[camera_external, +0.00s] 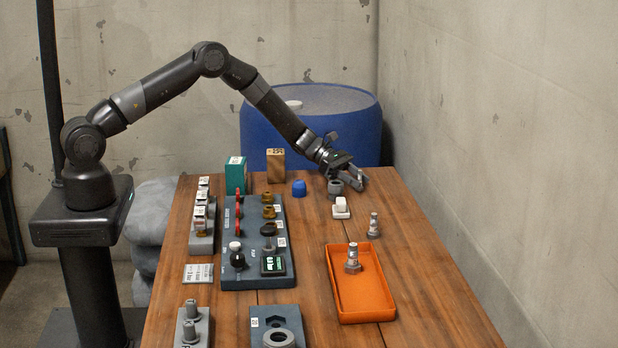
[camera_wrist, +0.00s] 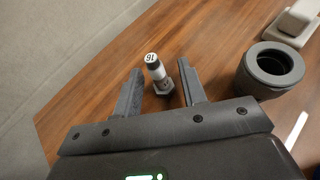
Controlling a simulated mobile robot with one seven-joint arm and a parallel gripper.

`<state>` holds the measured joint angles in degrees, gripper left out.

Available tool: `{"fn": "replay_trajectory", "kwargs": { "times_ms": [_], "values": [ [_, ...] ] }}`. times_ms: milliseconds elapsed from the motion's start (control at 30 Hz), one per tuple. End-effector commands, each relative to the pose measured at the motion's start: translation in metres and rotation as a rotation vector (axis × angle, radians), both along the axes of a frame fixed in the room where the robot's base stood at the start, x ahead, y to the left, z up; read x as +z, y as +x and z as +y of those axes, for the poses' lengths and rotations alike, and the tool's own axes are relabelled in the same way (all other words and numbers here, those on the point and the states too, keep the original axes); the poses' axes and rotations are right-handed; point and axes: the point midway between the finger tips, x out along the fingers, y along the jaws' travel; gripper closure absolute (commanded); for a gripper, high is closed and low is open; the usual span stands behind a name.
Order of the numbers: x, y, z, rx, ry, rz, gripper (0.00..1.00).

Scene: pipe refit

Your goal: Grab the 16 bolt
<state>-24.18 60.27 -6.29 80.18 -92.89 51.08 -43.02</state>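The 16 bolt (camera_wrist: 158,75) is a grey bolt with a pale band and "16" marked on its top end. In the wrist view it stands on its hex head on the wooden table. My gripper (camera_wrist: 159,66) is open, with one finger on each side of the bolt. A gap shows on both sides, so the fingers appear not to touch it. In the external view my gripper (camera_external: 358,182) is low over the table's far right part.
A dark grey cup-like ring (camera_wrist: 270,68) and a white block (camera_wrist: 296,22) stand right of the gripper. Another bolt (camera_external: 374,225) stands nearer the external camera. An orange tray (camera_external: 332,275) holds a further bolt (camera_external: 353,259). A panel (camera_external: 230,272) with knobs lies to the left.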

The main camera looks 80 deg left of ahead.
Motion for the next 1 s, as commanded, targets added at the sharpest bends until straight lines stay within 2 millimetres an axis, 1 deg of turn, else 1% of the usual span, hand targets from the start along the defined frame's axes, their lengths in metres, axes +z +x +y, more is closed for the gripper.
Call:
{"fn": "replay_trajectory", "kwargs": {
  "times_ms": [100,333,367,800,1000],
  "values": [
    [-0.0041,0.0071,-0.0058,0.001,0.000,0.000,0.62],
    [-0.0044,0.0082,-0.0063,0.002,0.000,0.000,0.62],
    [-0.0043,0.0080,-0.0063,0.002,0.000,0.000,0.63],
    [-0.0041,0.0079,-0.0063,0.001,0.000,0.000,0.99],
    [-0.0038,0.0080,-0.0062,0.002,0.001,-0.001,1.00]
  ]
}}
